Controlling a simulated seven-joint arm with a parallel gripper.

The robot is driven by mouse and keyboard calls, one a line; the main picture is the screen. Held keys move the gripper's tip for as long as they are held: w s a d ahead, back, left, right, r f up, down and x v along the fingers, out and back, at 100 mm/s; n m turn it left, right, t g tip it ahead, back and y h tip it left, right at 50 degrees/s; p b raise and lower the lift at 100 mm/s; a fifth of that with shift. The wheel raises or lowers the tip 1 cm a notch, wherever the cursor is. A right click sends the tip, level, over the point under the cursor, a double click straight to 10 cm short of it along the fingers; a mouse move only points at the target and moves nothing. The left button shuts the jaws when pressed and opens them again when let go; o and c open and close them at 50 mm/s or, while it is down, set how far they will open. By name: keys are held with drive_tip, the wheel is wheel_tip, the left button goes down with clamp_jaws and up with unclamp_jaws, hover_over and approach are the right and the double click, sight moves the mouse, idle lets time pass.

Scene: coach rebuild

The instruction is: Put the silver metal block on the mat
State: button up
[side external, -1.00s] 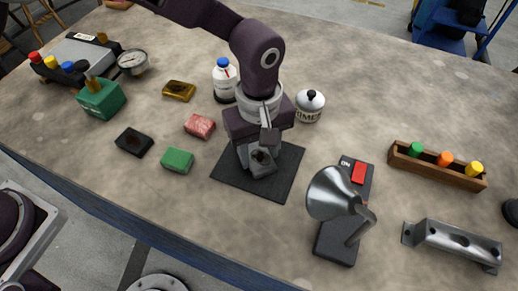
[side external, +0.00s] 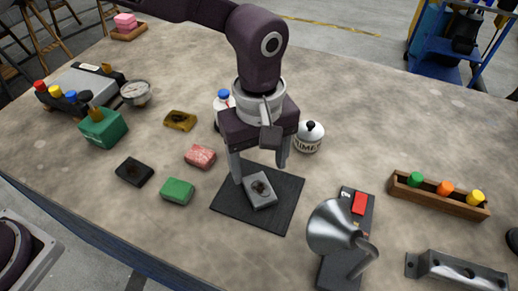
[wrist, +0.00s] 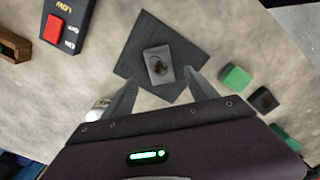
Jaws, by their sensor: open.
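The silver metal block (side external: 260,191) lies flat on the dark mat (side external: 229,205), near its middle, with a dark brown spot on its top. In the wrist view the block (wrist: 152,53) also rests on the mat (wrist: 187,37), well inside its edges. My gripper (side external: 261,173) is open and empty above the mat, with its fingers spread apart. In the wrist view the gripper's fingertips (wrist: 160,78) are on either side and short of the block, not gripping it.
Pink (side external: 200,156), green (side external: 177,191) and black (side external: 134,171) blocks lie left of the mat. A lamp (side external: 335,228) and red switch (side external: 359,203) stand right. A white jar (side external: 309,137) and bottle (side external: 222,102) are behind. A wooden rack (side external: 438,195) is farther right.

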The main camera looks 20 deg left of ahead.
wheel_tip(320, 180, up, 6)
drive_tip(key=shift+f, duration=0.2)
drive_tip(key=s+a+r+m+t+h, duration=0.1)
drive_tip(key=s+a+r+m, duration=0.1)
drive_tip(key=a+r, duration=0.5)
drive_tip(key=s+a+r+m+t, duration=0.15)
drive_tip(key=a+r, duration=0.35)
drive_tip(key=a, duration=0.5)
drive_tip(key=s+a+f+m+t+y, duration=0.1)
drive_tip(key=s+a+m, duration=0.4)
drive_tip(key=s+a, duration=0.6)
drive_tip(key=s+f+t, duration=0.1)
drive_tip(key=s+t, duration=0.1)
drive_tip(key=s, duration=0.2)
drive_tip(key=shift+f, duration=0.15)
drive_tip(key=shift+w+m, duration=0.1)
drive_tip(key=shift+m, duration=0.15)
